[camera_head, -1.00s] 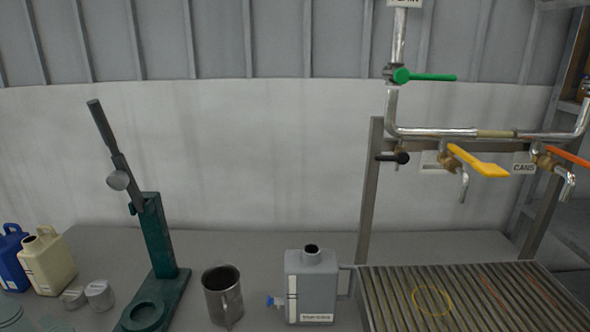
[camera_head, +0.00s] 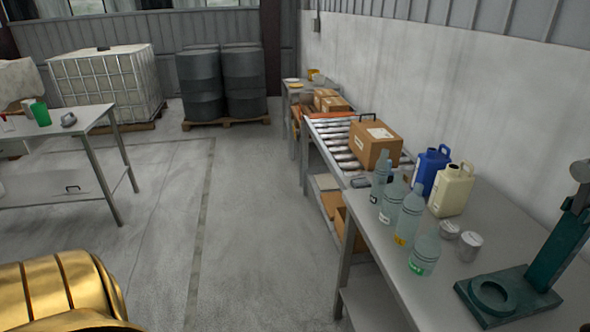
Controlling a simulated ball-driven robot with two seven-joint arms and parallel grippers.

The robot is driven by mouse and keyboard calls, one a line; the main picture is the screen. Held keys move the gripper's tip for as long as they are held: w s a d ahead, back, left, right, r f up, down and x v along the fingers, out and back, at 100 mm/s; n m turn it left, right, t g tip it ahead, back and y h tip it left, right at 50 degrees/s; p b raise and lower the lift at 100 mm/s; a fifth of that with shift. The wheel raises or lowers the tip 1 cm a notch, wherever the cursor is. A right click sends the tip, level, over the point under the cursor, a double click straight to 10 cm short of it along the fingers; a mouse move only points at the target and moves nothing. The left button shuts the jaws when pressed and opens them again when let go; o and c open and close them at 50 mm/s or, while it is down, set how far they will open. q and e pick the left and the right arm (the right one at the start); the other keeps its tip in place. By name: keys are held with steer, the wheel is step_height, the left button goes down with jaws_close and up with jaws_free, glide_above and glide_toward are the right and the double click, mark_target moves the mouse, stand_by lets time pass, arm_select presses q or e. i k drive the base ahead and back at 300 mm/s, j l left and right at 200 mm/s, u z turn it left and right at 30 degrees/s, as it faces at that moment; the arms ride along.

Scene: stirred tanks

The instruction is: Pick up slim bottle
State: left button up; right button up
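Several pale translucent bottles stand upright in a group near the left edge of the workbench, at the right of the head view. Another tall, narrow bottle (camera_head: 409,217) has an orange label. Between them stands a shorter, wider bottle (camera_head: 392,203) with a pale label. A squat bottle (camera_head: 426,251) with a green label is nearest. I cannot tell for sure which of the two narrow ones is the slim bottle. Neither of my grippers is in view.
Behind the bottles stand a blue jug (camera_head: 431,168) and a cream jug (camera_head: 452,190). Metal lids (camera_head: 468,246) and a green press stand (camera_head: 508,295) are to their right. A cardboard box (camera_head: 374,145) sits on a roller conveyor beyond. The floor (camera_head: 250,230) left of the bench is clear.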

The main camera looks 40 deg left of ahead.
mark_target(382, 168)
steer(key=u, duration=0.8)
